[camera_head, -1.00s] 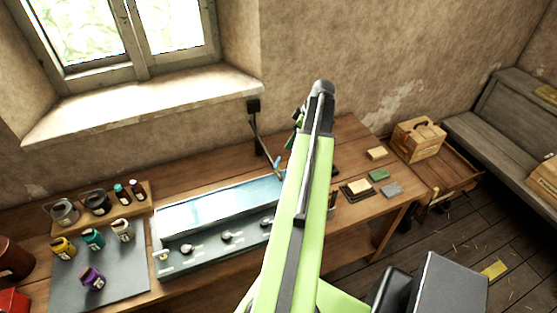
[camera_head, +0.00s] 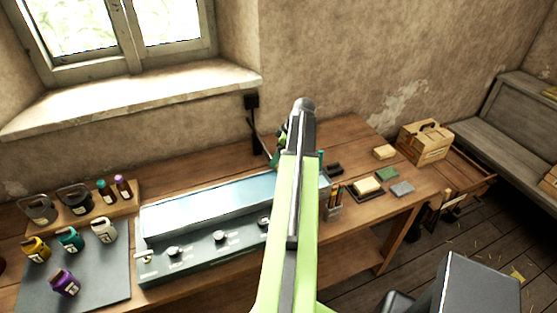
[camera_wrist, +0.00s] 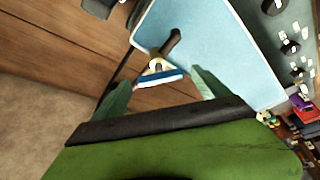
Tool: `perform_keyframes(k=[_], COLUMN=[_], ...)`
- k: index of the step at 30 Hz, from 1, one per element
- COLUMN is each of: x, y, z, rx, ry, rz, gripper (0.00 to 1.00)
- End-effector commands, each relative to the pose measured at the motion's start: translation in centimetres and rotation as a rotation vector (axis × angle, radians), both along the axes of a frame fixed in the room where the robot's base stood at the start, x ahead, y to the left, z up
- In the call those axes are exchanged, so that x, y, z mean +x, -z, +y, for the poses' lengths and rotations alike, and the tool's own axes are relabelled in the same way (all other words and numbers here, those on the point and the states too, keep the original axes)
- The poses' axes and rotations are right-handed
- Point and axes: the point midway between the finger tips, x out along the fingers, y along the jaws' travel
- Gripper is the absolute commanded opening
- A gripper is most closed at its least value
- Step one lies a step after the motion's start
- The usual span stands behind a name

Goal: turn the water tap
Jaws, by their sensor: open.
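The water tap (camera_wrist: 158,75) shows in the wrist view, with a blue-and-white crosspiece and a dark spout reaching over the pale blue basin (camera_wrist: 215,40). The basin is a long trough (camera_head: 205,208) on the bench in the head view, where my arm hides the tap. My gripper (camera_wrist: 160,84) is open, its two green fingers on either side of the crosspiece. The crosspiece lies in the gap between them. I cannot tell whether either finger touches it.
The wooden bench (camera_head: 355,145) carries several jars on a dark mat (camera_head: 105,285) at left. Sponges (camera_head: 367,185) and a wooden box (camera_head: 425,142) are at right. A row of dark knobs (camera_head: 220,236) lines the basin front. The wall and window sill stand behind.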

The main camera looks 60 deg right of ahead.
Motion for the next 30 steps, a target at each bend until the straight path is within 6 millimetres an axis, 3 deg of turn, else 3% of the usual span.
perform_keyframes(k=[4,18,30], x=[-0.03,-0.10,-0.22], y=[-0.16,-0.15,-0.13], z=[-0.01,-0.05,0.15], rx=[0.000,-0.001,0.000], ry=[0.000,0.001,0.085], rz=[0.000,0.000,0.001], gripper=[0.85,0.24,0.23])
